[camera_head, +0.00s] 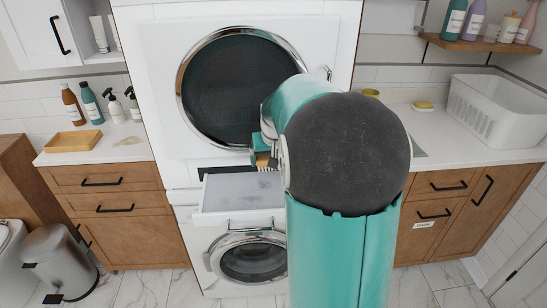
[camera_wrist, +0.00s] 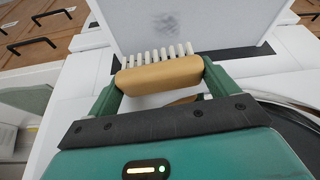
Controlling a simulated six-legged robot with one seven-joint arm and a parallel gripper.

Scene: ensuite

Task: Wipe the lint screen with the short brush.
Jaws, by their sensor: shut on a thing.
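The short brush (camera_wrist: 160,75) has a tan wooden body and a row of white bristles. My gripper (camera_wrist: 158,78) is shut on the brush body, with a green finger at each end. In the head view my gripper (camera_head: 261,148) and the brush (camera_head: 265,162) are partly hidden by my arm, just above the back right of the lint screen (camera_head: 235,190). The lint screen is a pale flat panel that sticks out below the dryer door. In the wrist view it (camera_wrist: 215,30) carries a grey smudge. The bristles point towards it; I cannot tell whether they touch.
The dryer (camera_head: 160,100) with its round dark door stands above a washer (camera_head: 252,262). Counters flank them, with bottles and a wooden tray (camera_head: 73,141) at left and a white basket (camera_head: 495,108) at right. A bin (camera_head: 60,262) stands on the floor at left.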

